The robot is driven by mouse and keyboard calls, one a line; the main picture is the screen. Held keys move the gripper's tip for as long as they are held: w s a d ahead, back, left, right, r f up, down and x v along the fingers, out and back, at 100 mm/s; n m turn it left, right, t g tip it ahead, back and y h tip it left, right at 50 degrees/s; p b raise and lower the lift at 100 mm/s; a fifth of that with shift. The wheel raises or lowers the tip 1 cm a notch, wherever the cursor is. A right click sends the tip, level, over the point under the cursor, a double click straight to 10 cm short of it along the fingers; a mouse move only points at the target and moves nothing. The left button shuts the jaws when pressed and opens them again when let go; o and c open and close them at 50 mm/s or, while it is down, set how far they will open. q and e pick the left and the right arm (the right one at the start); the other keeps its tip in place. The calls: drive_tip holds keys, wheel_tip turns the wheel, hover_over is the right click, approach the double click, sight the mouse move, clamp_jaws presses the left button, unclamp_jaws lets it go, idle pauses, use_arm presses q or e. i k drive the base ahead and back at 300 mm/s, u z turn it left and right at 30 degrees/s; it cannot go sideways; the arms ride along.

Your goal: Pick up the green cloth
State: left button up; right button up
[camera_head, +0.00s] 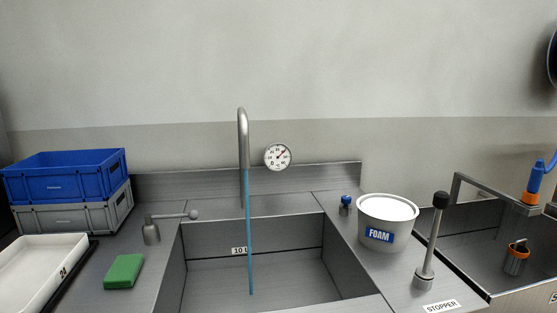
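The green cloth (124,271) is a small, flat green block shape. It lies on the steel counter (94,292) left of the sink, in front of a lever handle. Nothing covers it or touches it from above. Neither of my grippers shows in the head view.
A white tray (40,262) lies left of the cloth, with blue (65,178) and grey (75,216) crates behind. A lever handle (151,232) stands behind the cloth. Water runs from the faucet (243,130) into the sink (207,283). A FOAM bucket (387,222) and stopper rod (432,245) stand right.

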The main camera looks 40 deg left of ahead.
sight(123, 273)
drive_tip(key=u, duration=2.2)
